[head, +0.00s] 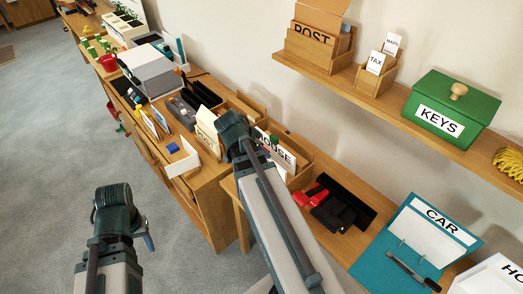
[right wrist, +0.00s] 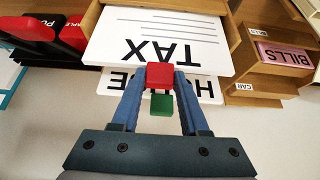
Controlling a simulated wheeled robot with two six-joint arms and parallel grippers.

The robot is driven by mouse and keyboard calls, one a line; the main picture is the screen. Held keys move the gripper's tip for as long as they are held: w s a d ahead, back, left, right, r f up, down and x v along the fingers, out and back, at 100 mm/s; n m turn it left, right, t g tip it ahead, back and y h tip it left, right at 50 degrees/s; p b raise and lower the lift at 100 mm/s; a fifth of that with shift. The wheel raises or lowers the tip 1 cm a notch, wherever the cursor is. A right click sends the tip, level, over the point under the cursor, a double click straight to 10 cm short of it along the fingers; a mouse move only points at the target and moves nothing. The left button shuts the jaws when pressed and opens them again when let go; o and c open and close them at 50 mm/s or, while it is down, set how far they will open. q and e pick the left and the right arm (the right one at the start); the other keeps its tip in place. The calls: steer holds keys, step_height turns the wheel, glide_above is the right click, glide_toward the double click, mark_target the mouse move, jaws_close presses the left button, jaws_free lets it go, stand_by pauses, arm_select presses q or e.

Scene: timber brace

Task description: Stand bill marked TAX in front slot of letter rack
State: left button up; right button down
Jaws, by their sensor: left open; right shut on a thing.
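My right gripper (head: 238,132) is above the worktop at mid-picture in the head view. A white card marked HOUSE (right wrist: 117,86) is partly hidden behind the bill. In the head view, HOUSE (head: 279,152) stands in a wooden holder (head: 302,172) beside my right gripper. My left gripper (head: 114,205) is open and empty over the floor.
A wooden holder with BILLS (right wrist: 285,55) and CAR labels is right in the wrist view. The wall shelf (head: 400,112) bears a POST box (head: 312,48), a small TAX card (head: 376,62) and a green KEYS box (head: 450,108). A red and black stapler (head: 325,200) lies on the worktop.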

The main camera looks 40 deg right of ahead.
steer(key=shift+f+b, duration=0.8)
steer(key=shift+f, duration=0.15)
steer(key=shift+c, duration=1.7)
jaws_free()
steer(key=shift+o, duration=0.3)
steer(key=shift+o, duration=1.4)
steer(key=shift+r, duration=0.2)
